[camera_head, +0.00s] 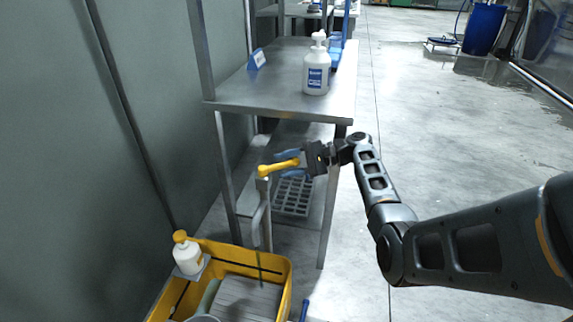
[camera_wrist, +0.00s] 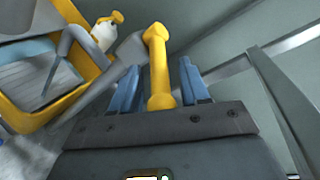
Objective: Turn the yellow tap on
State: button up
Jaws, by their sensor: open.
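The yellow tap handle (camera_head: 280,167) sits on top of a grey upright pipe (camera_head: 264,205) with a curved spout, above the yellow basin. My gripper (camera_head: 290,164) is at the handle's right end in the head view. In the wrist view the yellow handle (camera_wrist: 157,70) runs between the two blue fingers of my gripper (camera_wrist: 161,85). The fingers are open, with a visible gap on each side of the handle. The handle's far end reaches past the fingertips to the pipe top.
A yellow basin (camera_head: 275,262) stands below the tap, with a white pump bottle (camera_head: 186,254) at its left corner. A steel table (camera_head: 270,85) behind carries another white bottle (camera_head: 316,70) and a blue sign (camera_head: 257,59). Open floor (camera_head: 420,120) lies to the right.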

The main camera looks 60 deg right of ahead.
jog(key=shift+v, duration=3.9)
